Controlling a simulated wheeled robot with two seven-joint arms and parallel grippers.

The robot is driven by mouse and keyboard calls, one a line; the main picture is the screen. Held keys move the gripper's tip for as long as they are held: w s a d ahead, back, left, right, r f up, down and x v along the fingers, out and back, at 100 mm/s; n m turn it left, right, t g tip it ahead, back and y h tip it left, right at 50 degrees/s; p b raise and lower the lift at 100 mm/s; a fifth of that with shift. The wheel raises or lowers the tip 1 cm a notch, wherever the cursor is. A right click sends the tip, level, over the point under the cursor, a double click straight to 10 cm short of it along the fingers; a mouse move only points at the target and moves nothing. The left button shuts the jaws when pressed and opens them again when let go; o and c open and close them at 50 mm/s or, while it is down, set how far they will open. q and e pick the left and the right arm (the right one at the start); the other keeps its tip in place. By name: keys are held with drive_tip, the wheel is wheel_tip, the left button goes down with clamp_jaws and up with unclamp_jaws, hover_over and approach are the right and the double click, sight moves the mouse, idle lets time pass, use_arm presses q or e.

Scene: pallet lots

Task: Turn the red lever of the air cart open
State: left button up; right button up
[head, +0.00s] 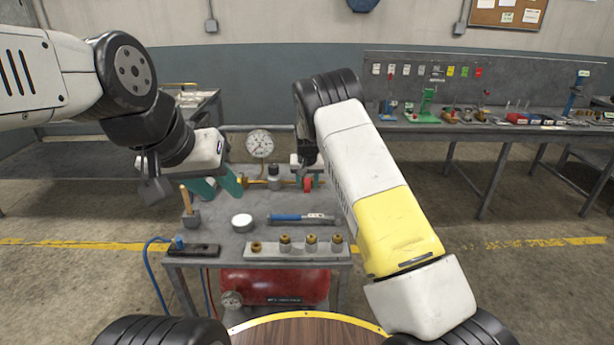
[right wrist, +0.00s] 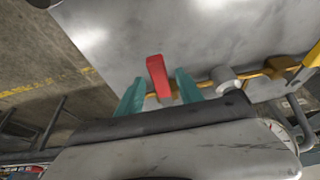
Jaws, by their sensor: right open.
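The red lever (right wrist: 157,72) sits on a brass pipe (right wrist: 212,82) of the air cart (head: 262,208). It also shows in the head view (head: 308,185), partly hidden by my right gripper. My right gripper (right wrist: 159,78) is open, with one teal finger on each side of the lever. A gap shows between the lever and each finger. My left gripper (head: 218,186) is open and empty above the left part of the cart top. A pressure gauge (head: 260,143) stands at the back of the cart.
On the cart top are a wooden-handled tool (head: 188,205), a white round tin (head: 242,222), a blue tool (head: 288,217) and a strip with several brass fittings (head: 297,249). A red tank (head: 275,285) is below. A workbench (head: 480,122) stands at the back right.

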clamp_jaws()
idle(1.4)
